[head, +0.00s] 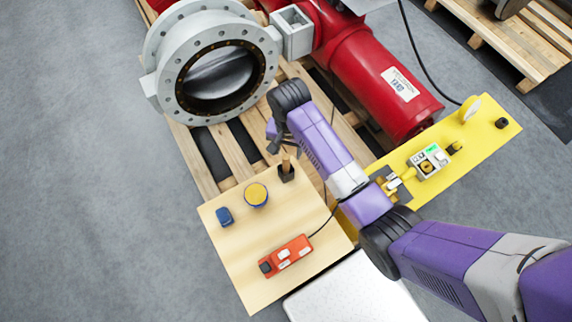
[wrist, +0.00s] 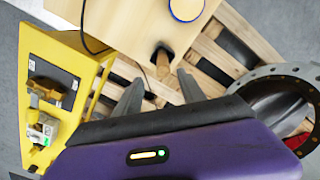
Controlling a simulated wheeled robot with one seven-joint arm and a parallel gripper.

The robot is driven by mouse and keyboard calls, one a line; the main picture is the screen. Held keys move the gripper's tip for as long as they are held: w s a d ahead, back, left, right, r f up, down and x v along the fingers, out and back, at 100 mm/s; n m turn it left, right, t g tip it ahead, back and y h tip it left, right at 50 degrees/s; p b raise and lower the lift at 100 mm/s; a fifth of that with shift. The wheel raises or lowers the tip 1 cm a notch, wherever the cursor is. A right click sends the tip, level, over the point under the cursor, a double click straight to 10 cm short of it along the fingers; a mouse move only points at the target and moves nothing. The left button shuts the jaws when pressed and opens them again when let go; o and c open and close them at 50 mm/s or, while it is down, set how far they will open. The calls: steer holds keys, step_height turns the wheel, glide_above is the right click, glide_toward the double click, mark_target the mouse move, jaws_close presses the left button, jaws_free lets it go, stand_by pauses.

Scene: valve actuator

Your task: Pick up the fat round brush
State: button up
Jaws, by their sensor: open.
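The fat round brush (head: 286,173) stands near the upper right edge of a light wooden board, with a dark wide lower part and a wooden handle pointing up. In the wrist view the brush (wrist: 163,69) shows its handle toward me, between the lines of my two fingers. My gripper (head: 276,143) is just above the handle in the head view. In the wrist view my gripper (wrist: 159,88) is open, with its fingers apart on either side and nothing held. Whether the handle tip is between the fingertips or short of them, I cannot tell.
On the board (head: 228,245) are a blue-rimmed yellow round tin (head: 256,195), a small blue block (head: 225,217) and an orange cabled box (head: 286,256). A grey valve (head: 214,70) and red actuator (head: 380,85) lie on a pallet behind. A yellow panel (head: 440,150) stands right.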

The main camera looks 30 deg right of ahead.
mark_target(286, 157)
steer(key=shift+w+a+f, duration=0.1)
steer(key=shift+a+f, duration=0.1)
steer(key=shift+f, duration=1.15)
steer(key=shift+w+a+f, duration=0.1)
steer(key=shift+a+f, duration=0.05)
steer(key=shift+f, duration=1.15)
steer(key=shift+s, duration=0.1)
jaws_close()
